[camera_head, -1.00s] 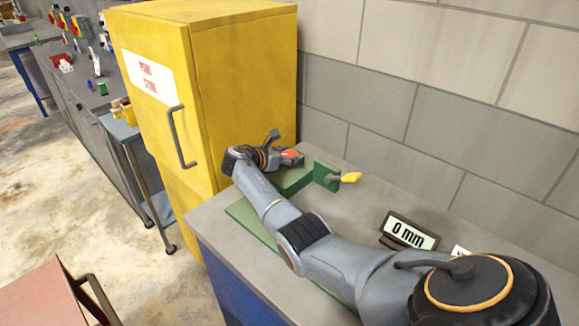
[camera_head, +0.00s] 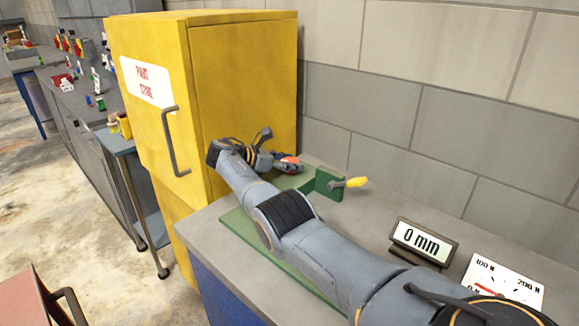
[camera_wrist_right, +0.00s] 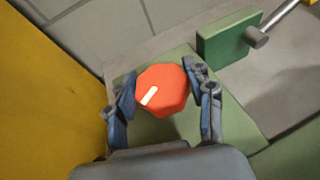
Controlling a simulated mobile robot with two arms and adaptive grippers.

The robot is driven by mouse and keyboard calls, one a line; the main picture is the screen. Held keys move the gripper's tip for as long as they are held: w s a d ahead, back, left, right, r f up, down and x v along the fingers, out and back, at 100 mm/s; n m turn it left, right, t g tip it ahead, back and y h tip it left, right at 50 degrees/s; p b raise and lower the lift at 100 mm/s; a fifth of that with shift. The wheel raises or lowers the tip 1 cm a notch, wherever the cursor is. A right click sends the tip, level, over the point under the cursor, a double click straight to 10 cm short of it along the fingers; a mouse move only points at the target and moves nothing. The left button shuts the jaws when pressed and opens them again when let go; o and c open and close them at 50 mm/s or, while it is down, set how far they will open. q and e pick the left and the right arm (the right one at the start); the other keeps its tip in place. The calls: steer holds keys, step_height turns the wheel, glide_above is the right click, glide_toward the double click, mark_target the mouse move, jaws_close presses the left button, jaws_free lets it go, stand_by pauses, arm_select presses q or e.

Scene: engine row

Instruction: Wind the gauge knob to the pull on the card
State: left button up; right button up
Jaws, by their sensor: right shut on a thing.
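The red gauge knob (camera_wrist_right: 165,90) is many-sided with a white pointer mark, which points to the lower left in the right wrist view. In the head view a small part of the knob (camera_head: 290,160) shows beyond my arm. My right gripper (camera_wrist_right: 163,88) is shut on the knob, one finger on each side. In the head view the gripper (camera_head: 285,162) is partly hidden by its own wrist. The card (camera_head: 500,282) lies on the bench at the right, with a dial reading 100 N and 200 N and a red needle low on its left. My left gripper is not in view.
A display (camera_head: 423,243) reading "0 mm" stands beside the card. The yellow paint store cabinet (camera_head: 240,90) closely borders the left, the block wall the back.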

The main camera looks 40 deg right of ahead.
steer(key=shift+f, duration=0.1)
steer(key=o, duration=1.2)
steer(key=v, duration=1.2)
